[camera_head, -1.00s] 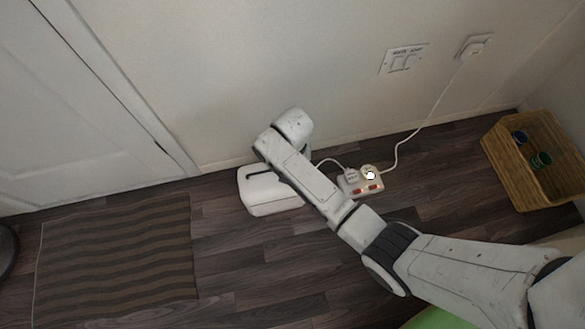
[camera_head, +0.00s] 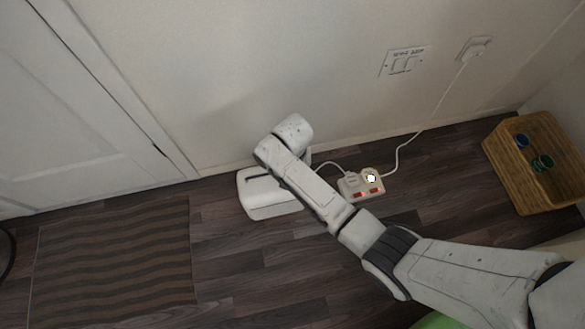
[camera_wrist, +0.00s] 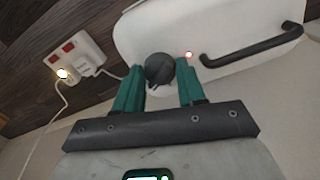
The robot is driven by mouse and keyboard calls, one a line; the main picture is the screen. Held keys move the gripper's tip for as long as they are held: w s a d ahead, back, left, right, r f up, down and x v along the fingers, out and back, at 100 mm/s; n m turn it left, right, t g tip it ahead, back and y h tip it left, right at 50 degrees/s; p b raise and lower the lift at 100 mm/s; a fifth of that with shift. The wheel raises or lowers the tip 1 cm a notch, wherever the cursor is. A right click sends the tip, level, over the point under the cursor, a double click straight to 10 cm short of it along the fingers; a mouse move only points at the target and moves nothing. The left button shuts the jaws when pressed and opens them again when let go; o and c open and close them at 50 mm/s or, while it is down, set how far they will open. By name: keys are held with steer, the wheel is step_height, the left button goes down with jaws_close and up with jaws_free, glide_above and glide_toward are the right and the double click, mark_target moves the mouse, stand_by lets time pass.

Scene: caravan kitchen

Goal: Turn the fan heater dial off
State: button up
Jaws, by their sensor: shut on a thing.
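The white fan heater (camera_head: 266,207) stands on the floor by the wall, partly hidden behind my arm in the head view. In the wrist view the heater (camera_wrist: 220,30) shows its top face, with a black handle (camera_wrist: 252,46) and a small lit red light (camera_wrist: 188,54). The round dark grey dial (camera_wrist: 159,69) sits near one end of the heater. My gripper (camera_wrist: 161,76) has its two green fingers on either side of the dial and is shut on it. In the head view the fingers are hidden behind my arm.
A white socket block (camera_head: 361,187) with lit red switches and two plugs lies on the floor right of the heater; its cable runs to a wall socket (camera_head: 474,47). A wicker basket (camera_head: 537,190) stands right. A striped mat (camera_head: 112,255) lies left, before a door (camera_head: 80,110).

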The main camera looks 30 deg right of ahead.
steer(key=shift+c, duration=1)
steer(key=shift+r+p, duration=0.1)
steer(key=shift+p, duration=0.25)
steer(key=shift+r+n+p, duration=0.1)
steer(key=shift+n+p, duration=0.8)
steer(key=shift+n, duration=0.2)
steer(key=n+p, duration=0.2)
steer(key=shift+n, duration=0.3)
steer(key=n+p, duration=0.2)
steer(key=n, duration=0.1)
steer(key=shift+n, duration=0.3)
steer(key=shift+f+n+p, duration=0.2)
steer(key=shift+n+p, duration=0.35)
steer(key=shift+n, duration=1.15)
